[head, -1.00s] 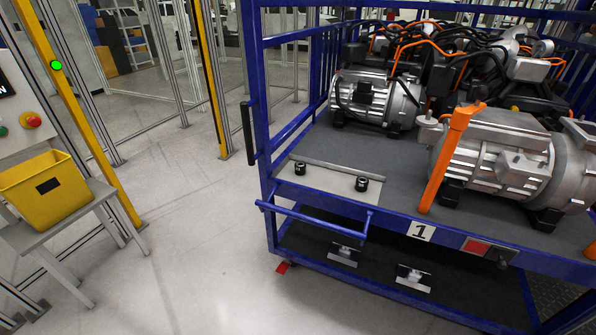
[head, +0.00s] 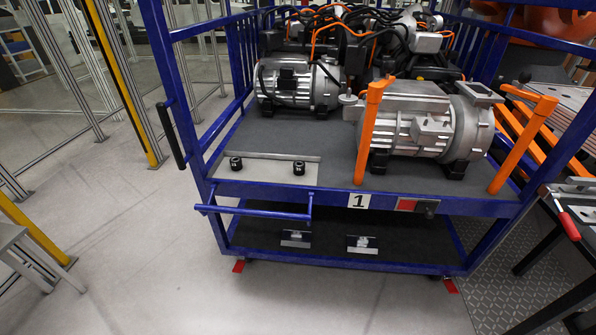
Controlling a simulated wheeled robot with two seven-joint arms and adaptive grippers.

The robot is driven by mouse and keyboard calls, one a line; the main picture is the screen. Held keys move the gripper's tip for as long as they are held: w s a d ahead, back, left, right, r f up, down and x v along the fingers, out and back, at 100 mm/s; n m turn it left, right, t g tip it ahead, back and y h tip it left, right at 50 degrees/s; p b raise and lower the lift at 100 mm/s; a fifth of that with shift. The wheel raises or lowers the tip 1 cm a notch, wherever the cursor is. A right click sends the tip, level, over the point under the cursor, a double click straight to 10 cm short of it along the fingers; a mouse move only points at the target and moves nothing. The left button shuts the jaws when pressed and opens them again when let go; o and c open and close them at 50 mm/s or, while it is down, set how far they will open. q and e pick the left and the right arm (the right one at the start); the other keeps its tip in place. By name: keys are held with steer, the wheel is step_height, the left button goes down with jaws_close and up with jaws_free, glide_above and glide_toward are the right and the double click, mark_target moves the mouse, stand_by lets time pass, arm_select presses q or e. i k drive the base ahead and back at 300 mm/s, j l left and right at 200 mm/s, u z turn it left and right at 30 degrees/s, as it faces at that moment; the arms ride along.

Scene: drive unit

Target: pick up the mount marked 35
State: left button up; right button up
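Two small black round parts, a left one (head: 236,163) and a right one (head: 299,168), stand apart on a light metal plate (head: 262,170) at the cart's front left. Two metal brackets, a left one (head: 296,238) and a right one (head: 362,244), sit on the dark lower shelf (head: 400,248). No number 35 can be read on any of them, so I cannot tell which is the mount marked 35. Neither of my grippers is in view.
The blue cart (head: 340,263) carries a left motor (head: 298,84), a right motor (head: 425,120) and cables. Orange posts (head: 368,135) rise at its front edge. A bench (head: 575,215) with a red-handled tool stands at right.

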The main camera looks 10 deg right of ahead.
mark_target(299, 168)
steer(key=i+j, duration=0.1)
steer(key=i+l+z, duration=0.2)
steer(key=i+l, duration=0.15)
steer(key=i+l+z, duration=0.25)
steer(key=i, duration=0.2)
